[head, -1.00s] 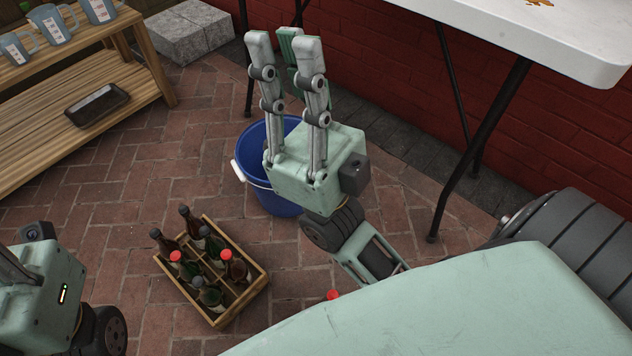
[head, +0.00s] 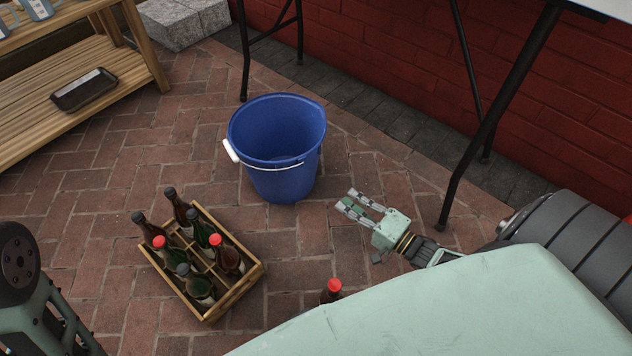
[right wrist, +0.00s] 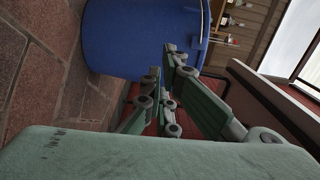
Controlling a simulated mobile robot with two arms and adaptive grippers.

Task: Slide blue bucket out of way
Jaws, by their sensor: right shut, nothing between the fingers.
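The blue bucket (head: 283,172) stands upright on the brick paving, with its white handle grip at its left side. It looks empty. My right gripper (head: 345,201) is shut and empty, low to the right of the bucket, with its fingers pointing left and a small gap to the bucket. In the right wrist view the bucket (right wrist: 135,40) fills the upper left, beyond the fingers (right wrist: 170,62). My left arm shows at the lower left edge of the head view, but its fingers are out of the picture.
A wooden crate (head: 246,286) of bottles stands left of and nearer than the bucket. A red-capped bottle (head: 331,290) stands apart near my body. A wooden shelf (head: 100,52) with a dark tray (head: 84,90) is at the upper left. A table leg (head: 497,108) stands at the right. Paving behind the bucket is clear.

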